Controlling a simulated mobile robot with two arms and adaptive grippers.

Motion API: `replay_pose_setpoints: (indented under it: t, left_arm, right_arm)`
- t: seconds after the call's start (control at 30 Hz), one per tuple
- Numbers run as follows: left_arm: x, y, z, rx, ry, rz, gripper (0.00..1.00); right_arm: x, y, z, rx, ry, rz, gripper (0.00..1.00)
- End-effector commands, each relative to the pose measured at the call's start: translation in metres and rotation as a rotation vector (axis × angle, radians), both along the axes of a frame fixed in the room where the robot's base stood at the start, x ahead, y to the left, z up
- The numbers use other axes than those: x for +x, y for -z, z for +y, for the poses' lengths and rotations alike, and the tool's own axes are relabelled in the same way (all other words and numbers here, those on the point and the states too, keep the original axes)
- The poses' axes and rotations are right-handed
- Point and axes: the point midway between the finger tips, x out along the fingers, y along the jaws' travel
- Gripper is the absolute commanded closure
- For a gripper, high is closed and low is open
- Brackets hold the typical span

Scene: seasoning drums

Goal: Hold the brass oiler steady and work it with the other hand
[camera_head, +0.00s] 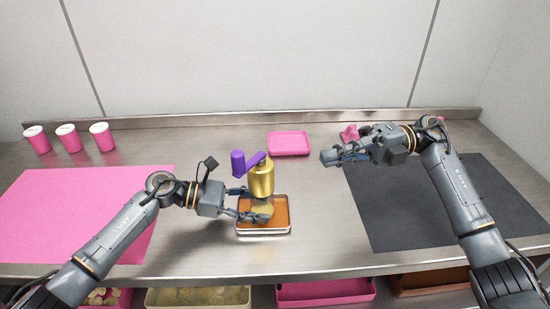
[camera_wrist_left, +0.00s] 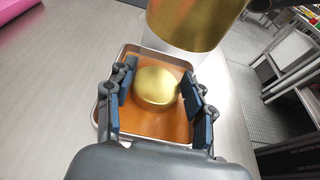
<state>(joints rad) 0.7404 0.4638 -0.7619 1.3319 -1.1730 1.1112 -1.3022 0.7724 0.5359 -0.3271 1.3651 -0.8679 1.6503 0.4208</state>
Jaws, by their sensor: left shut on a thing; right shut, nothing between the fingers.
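The brass oiler (camera_head: 261,180) stands upright in the middle of the head view, a gold cylinder with a purple crank handle (camera_head: 238,163) to its left. Its rounded gold lower part (camera_wrist_left: 157,86) is over a metal-rimmed tray (camera_head: 263,234) with an orange inside. My left gripper (camera_head: 256,204) is shut on the oiler's lower part, one finger on each side in the left wrist view (camera_wrist_left: 157,98). The oiler's cylinder shows at the top of that view. My right gripper (camera_head: 328,156) is shut and empty, to the right of the oiler and apart from it.
A pink tray (camera_head: 289,143) lies behind the oiler. A pink object (camera_head: 349,132) is partly hidden behind my right gripper. Pink cups (camera_head: 69,138) stand back left. A pink mat (camera_head: 80,205) lies left, a dark mat (camera_head: 400,215) right. Bins (camera_head: 325,290) sit below the front edge.

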Motion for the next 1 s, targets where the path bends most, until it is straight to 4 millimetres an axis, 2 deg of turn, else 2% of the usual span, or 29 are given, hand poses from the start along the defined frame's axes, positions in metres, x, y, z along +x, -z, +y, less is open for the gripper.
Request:
replay_pose_setpoints:
  t: [0.17,0.57,0.6,0.8,1.0]
  left_arm:
    - [-0.001,0.001,0.000,0.002,0.002,0.003,0.74]
    - [-0.001,0.002,0.000,0.002,0.001,0.003,0.74]
    - [-0.001,0.001,0.000,0.002,0.001,0.003,0.74]
    - [-0.001,0.001,0.000,0.002,0.001,0.003,0.75]
    - [0.000,0.001,0.000,0.002,-0.001,0.002,0.75]
  right_arm:
    - [-0.006,0.000,0.018,0.002,-0.004,0.000,1.00]
    - [-0.028,0.000,0.098,0.004,-0.005,0.000,1.00]
    - [-0.023,-0.001,0.104,0.005,-0.002,0.001,1.00]
    - [-0.010,0.000,0.125,0.003,-0.002,0.002,1.00]
    - [-0.007,0.001,0.131,0.002,-0.001,0.001,1.00]
